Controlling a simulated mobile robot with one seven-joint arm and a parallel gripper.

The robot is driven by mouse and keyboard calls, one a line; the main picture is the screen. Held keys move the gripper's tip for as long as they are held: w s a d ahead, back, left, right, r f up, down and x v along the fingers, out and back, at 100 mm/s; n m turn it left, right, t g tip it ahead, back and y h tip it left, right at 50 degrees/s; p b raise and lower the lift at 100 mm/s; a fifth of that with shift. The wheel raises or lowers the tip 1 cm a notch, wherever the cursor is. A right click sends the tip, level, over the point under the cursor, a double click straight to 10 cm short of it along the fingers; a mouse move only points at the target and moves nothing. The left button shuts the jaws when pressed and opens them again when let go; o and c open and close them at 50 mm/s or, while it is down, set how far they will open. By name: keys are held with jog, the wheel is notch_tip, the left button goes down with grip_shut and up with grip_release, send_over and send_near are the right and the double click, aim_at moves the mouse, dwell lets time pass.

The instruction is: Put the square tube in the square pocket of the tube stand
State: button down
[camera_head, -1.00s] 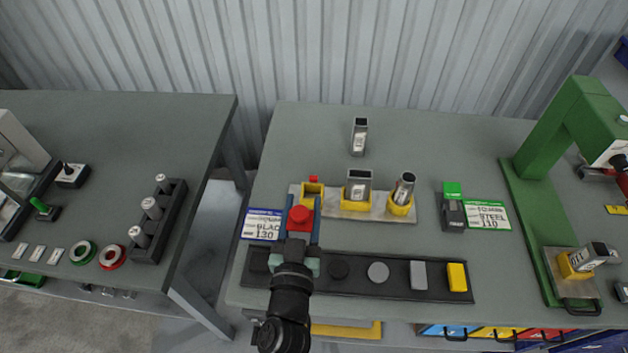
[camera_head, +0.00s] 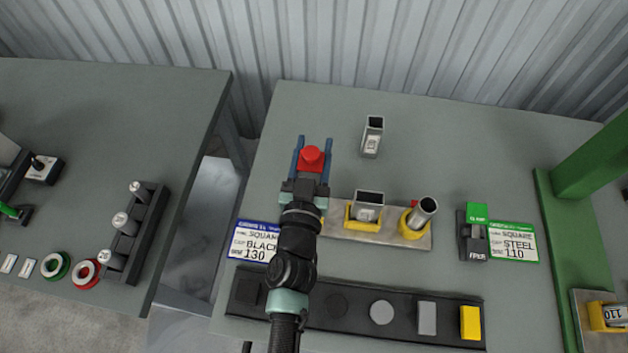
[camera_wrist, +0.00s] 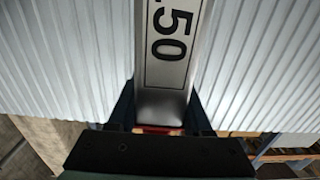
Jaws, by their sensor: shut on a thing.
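My gripper (camera_head: 311,168) is raised over the table behind the tube stand, shut on a flat-faced metal tube, which I take for the square tube. Its red end (camera_head: 312,157) shows between the fingers. In the wrist view, the square tube (camera_wrist: 172,60) has a white label with black digits ending in 50. The tube stand (camera_head: 400,233) is a pale plate with yellow pockets. Its middle pocket (camera_head: 352,222) holds a rectangular tube (camera_head: 368,205); its right pocket (camera_head: 407,222) holds a tilted round tube (camera_head: 423,211). My arm mostly hides the left pocket.
Another open metal tube (camera_head: 372,140) stands upright behind the stand. A dark rack (camera_head: 400,310) with caps lies in front. A blue-edged card (camera_head: 255,240) is left, and a green-edged card (camera_head: 513,242) is right beside a black-and-green block (camera_head: 473,235). The back left table is clear.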

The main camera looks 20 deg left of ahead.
notch_tip(320, 180, down, 8)
jog(key=b, duration=0.4)
jog(key=shift+s, duration=0.1)
jog(key=shift+f+b, duration=0.2)
jog(key=shift+b, duration=0.1)
jog(key=shift+c, duration=1.6)
grip_release()
